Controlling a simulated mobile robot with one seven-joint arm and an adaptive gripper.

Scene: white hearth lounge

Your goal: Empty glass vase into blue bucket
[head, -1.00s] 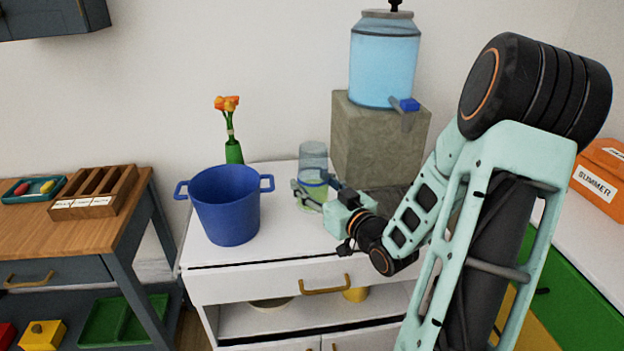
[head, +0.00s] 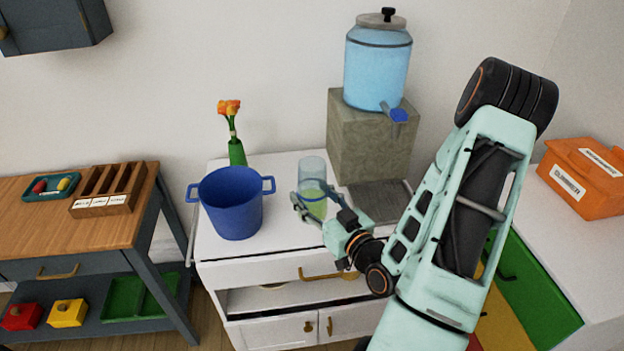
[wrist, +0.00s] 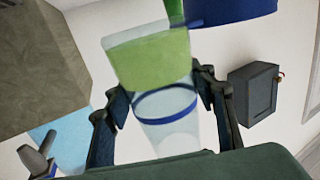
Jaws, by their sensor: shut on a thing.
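The clear glass vase (head: 312,172) holds green liquid in its lower part and stands upright or nearly so, right of the blue bucket. It also shows in the wrist view (wrist: 168,103), with a blue band around it and the green liquid beyond the band. My gripper (head: 318,203) is shut on the vase, one finger on each side in the wrist view (wrist: 163,105). The blue bucket (head: 232,205) stands on the white cabinet top, open upward, with two side handles. Part of it shows at the top of the wrist view (wrist: 235,6). I cannot tell whether the vase base touches the cabinet.
A green vase with orange flowers (head: 236,152) stands behind the bucket. A blue drink dispenser (head: 377,70) sits on a stone block (head: 370,140) behind and right of the glass vase. The white cabinet top (head: 283,228) is clear in front of the bucket and vase.

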